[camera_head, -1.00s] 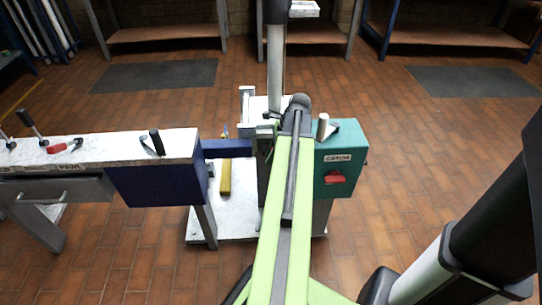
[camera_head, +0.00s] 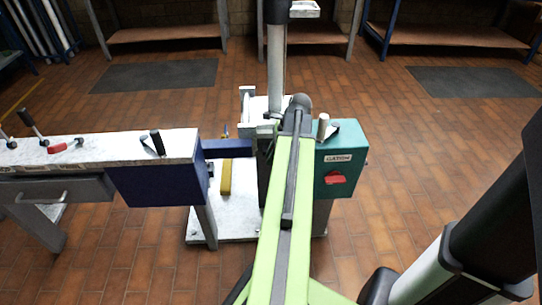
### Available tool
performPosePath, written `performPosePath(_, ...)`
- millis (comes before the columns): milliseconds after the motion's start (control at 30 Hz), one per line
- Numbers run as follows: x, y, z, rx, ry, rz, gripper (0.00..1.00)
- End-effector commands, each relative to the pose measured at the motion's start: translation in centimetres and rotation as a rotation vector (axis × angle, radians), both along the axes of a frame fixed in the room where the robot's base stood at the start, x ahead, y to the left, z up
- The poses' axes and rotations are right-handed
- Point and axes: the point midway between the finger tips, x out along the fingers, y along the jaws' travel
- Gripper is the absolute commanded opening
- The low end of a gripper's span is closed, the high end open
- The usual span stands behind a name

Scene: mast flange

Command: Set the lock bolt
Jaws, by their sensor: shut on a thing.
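My green arm reaches forward to the grey-white mast post (camera_head: 276,75). My gripper (camera_head: 266,131) is at the arm's far end, by the post's foot and left of the teal box (camera_head: 352,142). It is small and partly hidden by my arm. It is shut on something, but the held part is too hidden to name. I cannot clearly make out the lock bolt.
A white-topped bench (camera_head: 95,150) with levers and a blue end block (camera_head: 158,186) stands at left. A yellow bar (camera_head: 226,177) is above a pale base plate (camera_head: 235,228). Tiled floor is open at right. Shelves line the back.

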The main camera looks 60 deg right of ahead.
Motion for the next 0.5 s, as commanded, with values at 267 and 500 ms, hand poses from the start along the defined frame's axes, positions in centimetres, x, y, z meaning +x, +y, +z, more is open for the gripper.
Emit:
performPosePath(267,-0.1,-0.1,0.0,-0.001,0.003,-0.001,0.0)
performPosePath(500,1.1,-1.9,0.0,-0.002,0.002,0.0,0.0)
